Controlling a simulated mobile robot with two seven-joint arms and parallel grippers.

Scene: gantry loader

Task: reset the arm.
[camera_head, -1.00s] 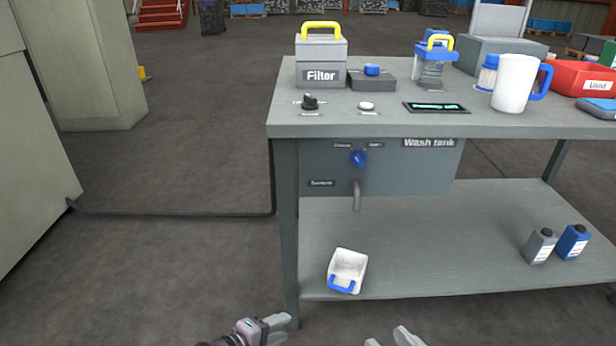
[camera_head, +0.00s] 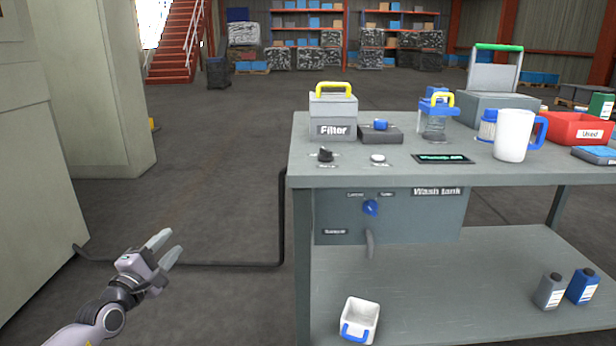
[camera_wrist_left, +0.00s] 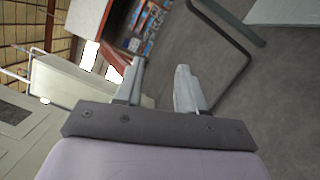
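My left gripper (camera_head: 166,248) is at the lower left of the head view, over bare floor and left of the grey bench. Its two fingers are apart with nothing between them. The left wrist view also shows the two fingers (camera_wrist_left: 158,85) apart and empty, with the room tilted behind them. My right gripper is in neither view now.
The grey bench (camera_head: 300,180) stands at centre right. On it are a Filter box (camera_head: 333,112), a white jug (camera_head: 514,137) and a red bin (camera_head: 577,127). A white tub (camera_head: 359,318) sits on its lower shelf. A cable (camera_head: 230,264) crosses the floor from a cabinet (camera_head: 35,170).

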